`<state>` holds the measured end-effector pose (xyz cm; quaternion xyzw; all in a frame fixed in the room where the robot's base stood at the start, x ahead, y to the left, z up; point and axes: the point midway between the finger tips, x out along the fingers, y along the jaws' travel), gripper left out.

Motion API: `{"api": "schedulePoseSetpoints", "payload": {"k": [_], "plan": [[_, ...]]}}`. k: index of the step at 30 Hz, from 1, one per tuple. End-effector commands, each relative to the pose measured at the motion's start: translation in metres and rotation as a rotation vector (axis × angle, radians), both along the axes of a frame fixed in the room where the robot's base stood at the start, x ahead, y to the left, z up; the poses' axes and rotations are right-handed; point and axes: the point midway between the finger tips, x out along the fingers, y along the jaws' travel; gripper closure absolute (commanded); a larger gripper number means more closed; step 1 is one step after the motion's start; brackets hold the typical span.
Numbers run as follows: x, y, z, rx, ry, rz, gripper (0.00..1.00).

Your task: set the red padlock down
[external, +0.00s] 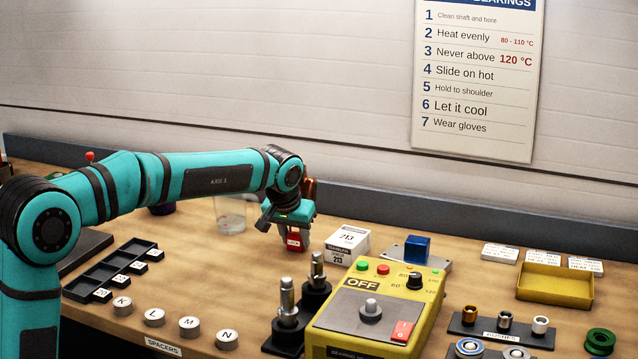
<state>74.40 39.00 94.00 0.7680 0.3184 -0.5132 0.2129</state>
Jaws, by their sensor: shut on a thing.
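The red padlock (294,242) is a small red block with a pale label, at the middle of the external view. My gripper (291,228) points down over the wooden bench and is shut on the padlock. The padlock hangs below the fingers, left of a white box marked 213. I cannot tell whether its underside touches the bench. The padlock's shackle is hidden by my gripper.
A clear cup (230,214) stands left of my gripper. The white 213 box (347,243) is close on the right. A yellow heater (377,310), shafts on black blocks (288,315), a yellow tray (555,284) and a black slotted tray (110,272) stand around. Bare bench (215,270) lies front left.

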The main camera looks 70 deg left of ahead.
Motion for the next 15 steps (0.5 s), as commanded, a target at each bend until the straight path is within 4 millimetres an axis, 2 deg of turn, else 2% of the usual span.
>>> {"api": "schedulePoseSetpoints", "payload": {"k": [8, 9, 12, 15], "plan": [[0.0000, 0.0000, -0.0020, 0.000, 0.000, 0.000, 0.89], [0.0000, 0.0000, -0.0018, 0.000, 0.000, 0.000, 0.58], [0.0000, 0.0000, -0.0017, 0.000, 0.000, 0.000, 0.42], [0.0000, 0.0000, -0.0016, 0.000, 0.000, 0.000, 0.42]]}}
